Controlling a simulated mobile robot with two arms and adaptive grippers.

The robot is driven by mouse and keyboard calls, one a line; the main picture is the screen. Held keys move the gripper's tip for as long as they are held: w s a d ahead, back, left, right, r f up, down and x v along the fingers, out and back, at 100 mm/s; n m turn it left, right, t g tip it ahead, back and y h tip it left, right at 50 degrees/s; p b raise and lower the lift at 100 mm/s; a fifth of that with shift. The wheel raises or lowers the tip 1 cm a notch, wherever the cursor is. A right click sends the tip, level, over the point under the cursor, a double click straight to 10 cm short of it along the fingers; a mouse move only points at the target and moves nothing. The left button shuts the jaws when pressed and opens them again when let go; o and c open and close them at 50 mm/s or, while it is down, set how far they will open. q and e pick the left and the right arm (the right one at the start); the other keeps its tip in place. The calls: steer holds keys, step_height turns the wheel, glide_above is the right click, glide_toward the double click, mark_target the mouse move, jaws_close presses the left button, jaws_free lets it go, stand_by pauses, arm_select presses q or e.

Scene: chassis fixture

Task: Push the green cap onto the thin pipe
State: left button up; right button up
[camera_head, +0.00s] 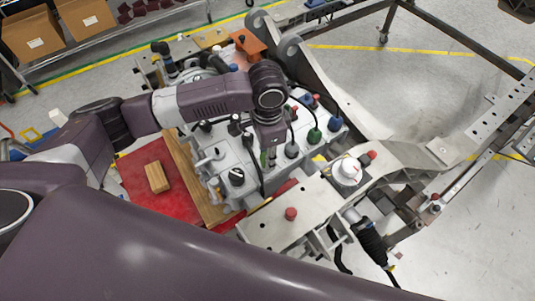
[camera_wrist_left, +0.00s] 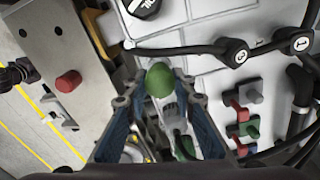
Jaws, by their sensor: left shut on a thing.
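The green cap (camera_wrist_left: 160,80) shows rounded and upright at the tips of my left gripper (camera_wrist_left: 153,88) in the left wrist view. The gripper's blue-padded fingers stand on both sides of it, and the gripper is shut on it. In the head view my left gripper (camera_head: 268,156) points down over the white block assembly, with a little green showing at its tip. I cannot make out which part is the thin pipe, nor whether the cap touches it. My right gripper is not in view.
Black cables with numbered plugs (camera_wrist_left: 238,57) run close to the gripper. Red, green and grey connectors (camera_wrist_left: 243,112) stand at the right of the wrist view. A metal plate with a red knob (camera_head: 291,213) lies nearby. A wooden block (camera_head: 157,178) lies on the red surface (camera_head: 130,172).

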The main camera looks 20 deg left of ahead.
arm_select(q)
steer(key=shift+f, duration=0.5)
steer(key=o, duration=0.9)
steer(key=shift+c, duration=0.2)
steer(key=shift+r, duration=0.1)
step_height(320, 180, up, 6)
steer(key=p, duration=0.7)
steer(key=shift+p, duration=0.4)
steer(key=shift+s, duration=0.1)
